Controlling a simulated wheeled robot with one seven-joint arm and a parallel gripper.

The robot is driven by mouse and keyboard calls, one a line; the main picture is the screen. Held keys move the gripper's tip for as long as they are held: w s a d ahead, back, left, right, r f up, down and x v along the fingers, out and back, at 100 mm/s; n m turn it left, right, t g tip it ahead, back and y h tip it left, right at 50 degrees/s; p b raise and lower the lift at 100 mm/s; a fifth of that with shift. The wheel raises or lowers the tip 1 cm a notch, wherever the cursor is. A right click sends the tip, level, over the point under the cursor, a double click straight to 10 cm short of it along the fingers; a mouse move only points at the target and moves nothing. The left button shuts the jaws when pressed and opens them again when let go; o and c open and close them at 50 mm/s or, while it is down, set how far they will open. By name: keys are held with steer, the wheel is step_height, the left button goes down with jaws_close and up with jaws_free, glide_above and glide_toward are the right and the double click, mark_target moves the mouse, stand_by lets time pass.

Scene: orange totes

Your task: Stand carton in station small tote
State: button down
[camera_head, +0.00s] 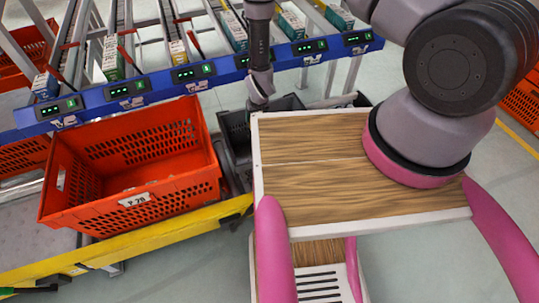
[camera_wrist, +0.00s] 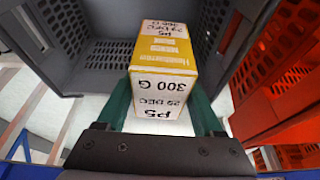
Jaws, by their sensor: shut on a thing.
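My gripper (camera_wrist: 162,105) is shut on a yellow and white carton (camera_wrist: 165,52) in the wrist view, with a green finger on each side of it. The carton's printed white face points toward the camera. The grey small tote (camera_wrist: 103,56) has slotted walls and lies behind and around the carton in that view. I cannot tell whether the carton touches its floor. In the head view the grey tote (camera_head: 236,140) shows only partly, behind my wooden-topped body. My arm reaches down over it there, and the carton and fingertips are hidden.
A large orange tote (camera_head: 140,206) stands left of the grey tote, empty as far as I see. It also shows in the wrist view (camera_wrist: 287,65). A blue rail (camera_head: 150,84) with lit displays and lanes of cartons runs behind. A yellow edge (camera_head: 150,237) runs in front.

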steer(key=s+a+f, duration=0.1)
steer(key=s+f, duration=0.1)
steer(key=f, duration=0.6)
steer(key=s+a+f, duration=0.2)
steer(key=f, duration=0.6)
steer(key=shift+s+f+n, duration=0.2)
steer(key=shift+f+n, duration=0.1)
steer(key=shift+f, duration=0.05)
steer(key=shift+f, duration=0.6)
steer(key=shift+c, duration=0.2)
jaws_free()
